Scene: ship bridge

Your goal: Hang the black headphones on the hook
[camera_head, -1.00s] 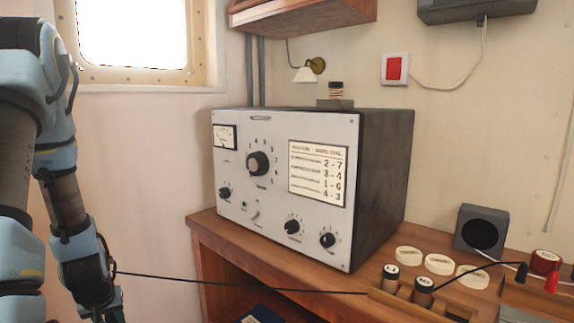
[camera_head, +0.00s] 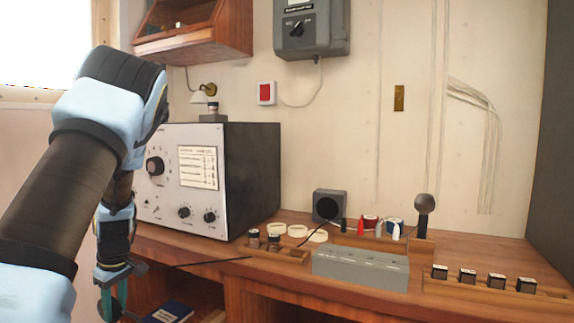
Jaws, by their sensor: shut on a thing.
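My gripper (camera_head: 117,288) is at the lower left, pointing down beside the front of the desk and left of the shelf opening. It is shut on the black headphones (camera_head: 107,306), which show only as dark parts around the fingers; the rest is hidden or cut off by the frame. A thin black cable runs from beside the gripper to the desk top. A small brass plate (camera_head: 399,98) is fixed on the back wall, far right of the gripper; it looks like the hook, but its prong cannot be made out.
A grey radio set (camera_head: 255,170) stands on the wooden desk (camera_head: 400,300). A grey box (camera_head: 360,268), a speaker (camera_head: 329,204), a microphone (camera_head: 424,205) and several small jars crowd the desk. A wall cabinet (camera_head: 215,28) hangs above. The wall around the brass plate is mostly clear.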

